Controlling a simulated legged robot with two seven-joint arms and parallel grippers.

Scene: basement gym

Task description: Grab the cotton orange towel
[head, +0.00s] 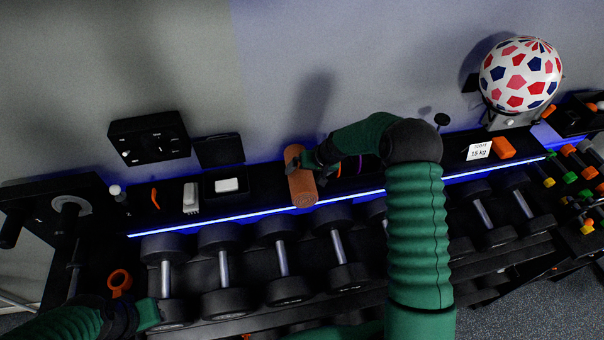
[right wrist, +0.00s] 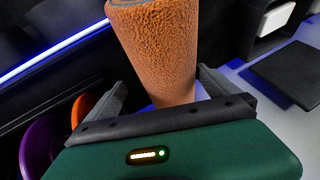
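The orange towel (head: 303,188) is a rolled cylinder standing on the lit shelf above the dumbbells, tilted in the head view. It fills the upper middle of the right wrist view (right wrist: 163,45). My right gripper (head: 302,163) reaches it from the right. In the right wrist view its two dark fingers (right wrist: 163,82) stand apart on either side of the towel, with gaps showing beside it. My left gripper (head: 140,316) is low at the left, in front of the rack; its fingers are not clear.
Dumbbells (head: 282,262) line the rack below. A spotted ball (head: 520,75), a card (head: 479,152) and an orange block (head: 503,148) are at the right. The wall is close behind.

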